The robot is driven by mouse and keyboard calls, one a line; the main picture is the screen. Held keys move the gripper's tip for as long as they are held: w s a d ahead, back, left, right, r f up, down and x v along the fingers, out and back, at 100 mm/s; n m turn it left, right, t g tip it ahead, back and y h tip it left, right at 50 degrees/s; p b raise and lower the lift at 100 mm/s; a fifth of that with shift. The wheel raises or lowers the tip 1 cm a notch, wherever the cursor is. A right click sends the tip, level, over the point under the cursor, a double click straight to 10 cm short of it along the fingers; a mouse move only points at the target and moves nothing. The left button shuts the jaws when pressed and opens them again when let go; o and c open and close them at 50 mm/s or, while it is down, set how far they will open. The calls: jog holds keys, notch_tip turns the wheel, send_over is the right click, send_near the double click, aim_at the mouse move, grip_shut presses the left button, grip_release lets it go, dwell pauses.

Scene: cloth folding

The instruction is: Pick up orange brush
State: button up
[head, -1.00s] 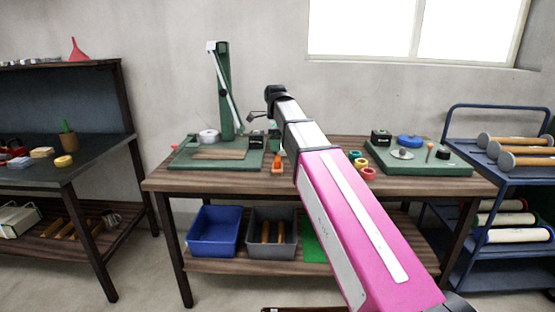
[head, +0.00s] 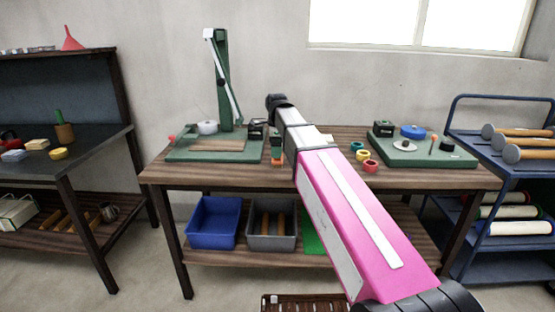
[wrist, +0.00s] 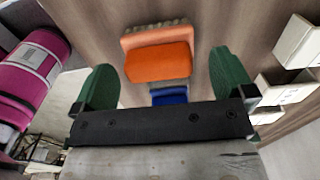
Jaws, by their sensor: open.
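The orange brush (wrist: 158,61) lies on the wooden tabletop, with a row of pale bristles along its far edge in the wrist view. In the head view the brush (head: 277,162) is a small orange patch near the table's middle, partly hidden by my gripper. My gripper (wrist: 162,59) is open, its two green fingers apart at the left and right of the brush in the wrist view. Nothing is held between them. Contact between fingers and brush cannot be told.
A blue object (wrist: 169,95) shows just below the brush in the wrist view, and pale blocks (wrist: 298,42) stand at its right. In the head view, a green board (head: 185,155) is at the left and small coloured rings (head: 362,155) at the right.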

jog(key=shift+s+d+f, duration=0.1)
jog(key=shift+f, duration=1.7)
jog(key=c, duration=0.8)
jog(key=shift+o, duration=0.2)
jog(key=shift+r, duration=0.1)
jog(key=shift+r, duration=0.4)
jog(key=r, duration=0.3)
jog(key=shift+s+r, duration=0.2)
jog(key=shift+r, duration=0.05)
jog(key=s+d+r, duration=0.1)
jog(key=s+r, duration=0.5)
jog(key=s, duration=0.5)
jog(key=shift+d+r, duration=0.25)
jog(key=shift+d, duration=0.15)
jog(key=shift+s, duration=0.1)
jog(key=shift+o, duration=0.6)
